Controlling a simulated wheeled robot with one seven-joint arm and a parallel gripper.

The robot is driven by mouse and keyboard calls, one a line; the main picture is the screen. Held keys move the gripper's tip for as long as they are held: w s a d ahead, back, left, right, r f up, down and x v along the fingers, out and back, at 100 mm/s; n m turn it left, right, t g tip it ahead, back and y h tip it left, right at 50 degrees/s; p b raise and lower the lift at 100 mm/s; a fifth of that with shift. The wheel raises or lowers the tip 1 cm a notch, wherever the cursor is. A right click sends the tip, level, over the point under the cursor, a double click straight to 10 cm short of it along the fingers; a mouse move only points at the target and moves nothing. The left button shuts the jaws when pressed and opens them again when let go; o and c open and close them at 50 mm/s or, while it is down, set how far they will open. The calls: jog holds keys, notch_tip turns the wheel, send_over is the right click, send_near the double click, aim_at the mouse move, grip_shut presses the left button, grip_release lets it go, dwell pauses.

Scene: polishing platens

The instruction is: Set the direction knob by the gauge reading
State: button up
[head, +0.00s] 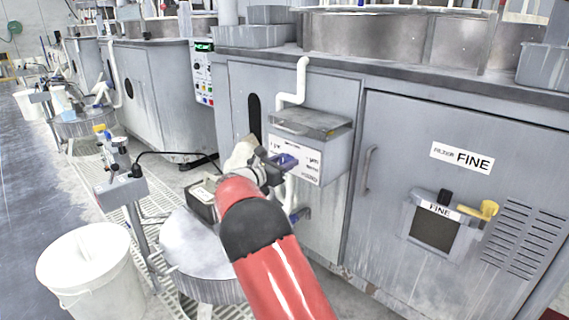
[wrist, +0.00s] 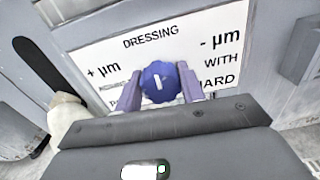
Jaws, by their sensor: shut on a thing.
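The direction knob (wrist: 158,82) is blue with a short white mark that stands nearly upright in the wrist view. It sits on a white panel (wrist: 105,52) lettered "DRESSING", with "+ µm" to the left, "- µm" to the right, and "WITH" and "HARD" at lower right. Wording at lower left is partly hidden. My gripper (wrist: 160,85) is shut on the knob, one purple finger on each side. In the head view, my gripper (head: 284,161) reaches the panel on a grey box (head: 325,145), and the knob is hard to separate from the fingers. I cannot make out a gauge reading.
A white bucket (head: 90,262) and a round grey drum (head: 195,245) stand at lower left. A white pipe (head: 301,80) rises behind the box. Open floor lies far left.

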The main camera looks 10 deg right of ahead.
jog(key=m+b, duration=0.5)
jog(key=shift+f, duration=0.3)
jog(key=shift+s+r+m+b, duration=0.1)
jog(key=shift+r+m+b, duration=0.1)
jog(key=shift+m+b, duration=1.55)
jog(key=o, duration=1)
jog(key=v, duration=0.7)
jog(key=shift+s+a, duration=0.25)
jog(key=shift+a, duration=0.05)
jog(key=shift+d, duration=0.1)
